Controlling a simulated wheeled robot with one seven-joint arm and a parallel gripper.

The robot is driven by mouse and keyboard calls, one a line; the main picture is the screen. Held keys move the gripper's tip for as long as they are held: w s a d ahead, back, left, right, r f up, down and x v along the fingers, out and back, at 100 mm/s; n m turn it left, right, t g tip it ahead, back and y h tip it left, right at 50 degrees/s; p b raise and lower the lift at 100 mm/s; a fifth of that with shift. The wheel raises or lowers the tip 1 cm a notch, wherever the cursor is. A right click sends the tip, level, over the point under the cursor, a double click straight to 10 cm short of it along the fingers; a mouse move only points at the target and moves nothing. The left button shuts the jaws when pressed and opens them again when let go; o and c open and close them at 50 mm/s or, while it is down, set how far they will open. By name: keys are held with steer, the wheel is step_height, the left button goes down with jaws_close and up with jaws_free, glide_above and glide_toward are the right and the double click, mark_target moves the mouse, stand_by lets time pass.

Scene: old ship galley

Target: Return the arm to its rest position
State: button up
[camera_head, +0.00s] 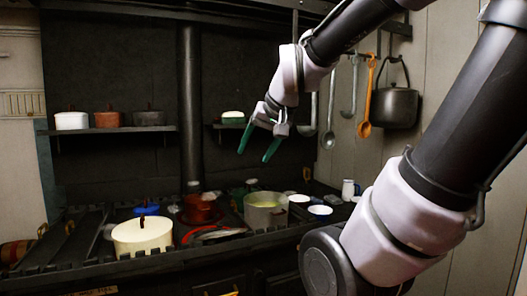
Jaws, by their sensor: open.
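My gripper (259,146) is in the middle of the head view, at the end of my raised arm. Its two green-tipped fingers are spread apart and point down and to the left. Nothing shows between them. It hangs in the air in front of the dark back wall of the stove, above the pots. My arm reaches in from the upper right, and its thick links cover much of the right side of the view.
Shelves hold small pots, including a white one (71,121). A black kettle (395,105) and an orange spoon (366,105) hang at right.

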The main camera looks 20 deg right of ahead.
steer(key=shift+g, duration=0.4)
steer(key=s, duration=0.6)
steer(key=shift+a+r, duration=0.25)
steer(key=shift+a, duration=0.05)
